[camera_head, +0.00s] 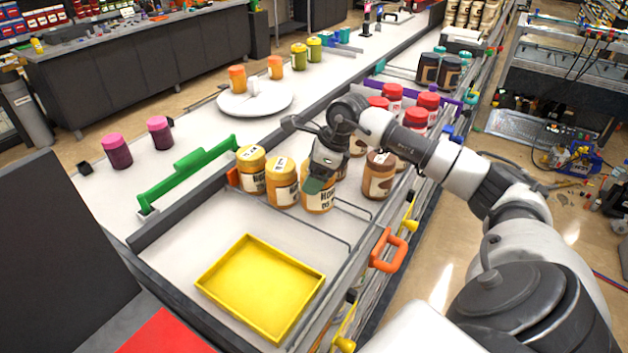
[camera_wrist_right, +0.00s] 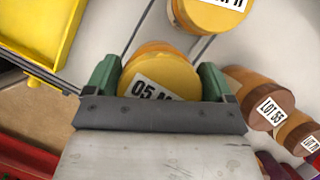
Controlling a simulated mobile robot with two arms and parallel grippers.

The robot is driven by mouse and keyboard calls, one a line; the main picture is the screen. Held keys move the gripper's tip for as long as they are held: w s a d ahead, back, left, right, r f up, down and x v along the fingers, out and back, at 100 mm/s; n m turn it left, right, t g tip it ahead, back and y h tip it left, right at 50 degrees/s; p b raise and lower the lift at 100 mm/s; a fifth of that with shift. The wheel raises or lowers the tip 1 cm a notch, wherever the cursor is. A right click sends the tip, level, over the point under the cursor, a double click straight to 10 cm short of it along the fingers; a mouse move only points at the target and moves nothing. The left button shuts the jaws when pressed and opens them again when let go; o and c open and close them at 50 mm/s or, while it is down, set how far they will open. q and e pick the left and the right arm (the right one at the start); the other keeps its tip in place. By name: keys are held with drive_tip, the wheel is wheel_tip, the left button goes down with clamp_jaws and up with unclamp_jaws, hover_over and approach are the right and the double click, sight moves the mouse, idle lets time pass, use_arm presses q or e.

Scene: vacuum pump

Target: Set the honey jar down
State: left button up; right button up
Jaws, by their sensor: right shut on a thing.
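The honey jar (camera_head: 318,203) is amber with a yellow lid and a pale label, and looks upright. My right gripper (camera_head: 321,181) is shut on it from above. In the right wrist view the green fingers of the gripper (camera_wrist_right: 160,75) are on both sides of the yellow lid of the jar (camera_wrist_right: 165,78). The jar is at or just above the shelf surface (camera_head: 207,236); I cannot tell whether its base touches. Two similar honey jars, one (camera_head: 282,184) close on its left and one (camera_head: 251,172) farther left, stand on the shelf. My left gripper is not in view.
Brown jars (camera_head: 379,176) stand close to the right, with red-lidded jars (camera_head: 392,97) behind. Thin wire dividers (camera_head: 338,237) run along the shelf. An empty yellow tray (camera_head: 262,287) lies in front. The shelf left of the tray is clear.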

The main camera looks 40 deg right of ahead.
wheel_tip(320, 180, down, 3)
drive_tip(key=shift+s+f+p, duration=0.1)
drive_tip(key=shift+p, duration=0.7)
drive_tip(key=shift+d+f, duration=0.1)
drive_tip(key=shift+f, duration=0.25)
drive_tip(key=o, duration=1)
drive_tip(key=shift+o, duration=0.2)
